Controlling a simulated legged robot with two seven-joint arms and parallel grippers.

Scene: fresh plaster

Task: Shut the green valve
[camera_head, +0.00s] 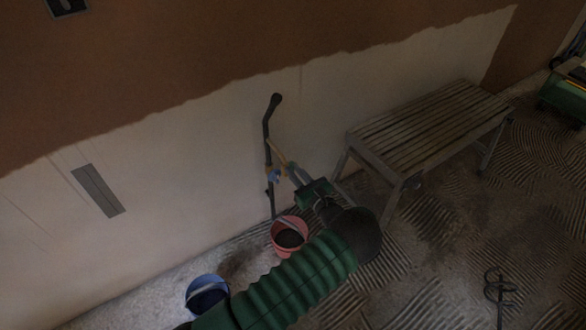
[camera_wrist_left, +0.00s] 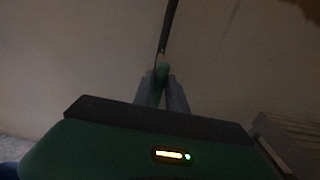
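A dark pipe (camera_head: 267,130) stands against the wall in the head view, with small yellow and blue valve parts on it. The blue part (camera_head: 273,174) is low on the pipe; the yellow one (camera_head: 279,151) slants above it. In the left wrist view a green valve handle (camera_wrist_left: 160,82) lies between the fingers of my left gripper (camera_wrist_left: 162,90), below the dark pipe. In the head view my left gripper (camera_head: 293,173) is at the pipe. Its fingers stand apart on either side of the handle; whether they touch it cannot be told. My right gripper is out of view.
A red bucket (camera_head: 290,246) stands on the floor below my left gripper, and a blue bucket (camera_head: 206,297) is to its left. A slatted bench (camera_head: 430,125) stands right of the pipe. A dark metal tool (camera_head: 499,290) is at the lower right.

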